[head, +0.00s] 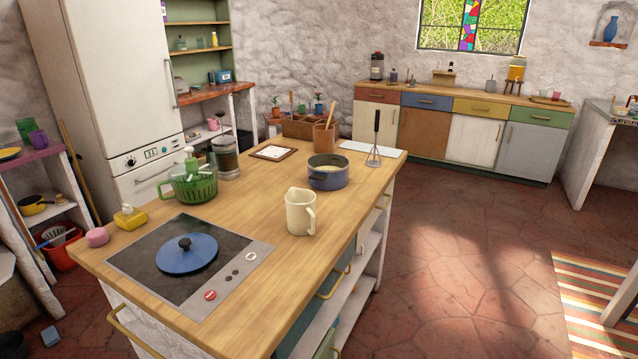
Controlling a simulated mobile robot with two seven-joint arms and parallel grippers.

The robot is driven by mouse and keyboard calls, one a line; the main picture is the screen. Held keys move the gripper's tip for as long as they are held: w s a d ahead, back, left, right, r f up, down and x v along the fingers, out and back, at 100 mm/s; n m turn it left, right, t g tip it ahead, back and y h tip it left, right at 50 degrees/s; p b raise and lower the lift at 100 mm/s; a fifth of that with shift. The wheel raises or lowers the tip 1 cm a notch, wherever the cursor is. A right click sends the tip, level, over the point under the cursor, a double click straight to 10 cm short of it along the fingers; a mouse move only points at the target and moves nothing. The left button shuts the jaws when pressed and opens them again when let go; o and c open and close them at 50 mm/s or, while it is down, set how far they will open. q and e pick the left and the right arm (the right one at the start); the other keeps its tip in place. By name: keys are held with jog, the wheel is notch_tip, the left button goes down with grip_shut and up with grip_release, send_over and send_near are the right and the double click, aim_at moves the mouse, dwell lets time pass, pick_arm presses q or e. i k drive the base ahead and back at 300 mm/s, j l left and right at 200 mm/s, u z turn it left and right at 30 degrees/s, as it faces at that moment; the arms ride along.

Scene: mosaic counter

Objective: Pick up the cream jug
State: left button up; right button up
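The cream jug (298,213) stands upright on the wooden island counter (262,190), close to its right edge. Its spout points to the left and its handle is on the right side. Nothing touches the jug. Neither of my grippers shows in the head view.
A blue pot (327,177) and a whisk (374,150) are behind the jug. A cooktop with a blue lid (187,253) is in front to the left. A green spinner bowl (192,185) stands at the left. The wood around the jug is clear.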

aim_at(300, 202)
jog(key=i+l+u, duration=0.1)
jog(key=u, duration=0.8)
jog(key=l+u, duration=0.35)
jog(key=i+l+u, duration=0.1)
jog(key=l+u, duration=0.2)
jog(key=l, duration=0.2)
jog(key=l+u, duration=0.3)
jog(key=l, duration=0.95)
jog(key=k+l+u, duration=0.1)
jog(key=l, duration=0.3)
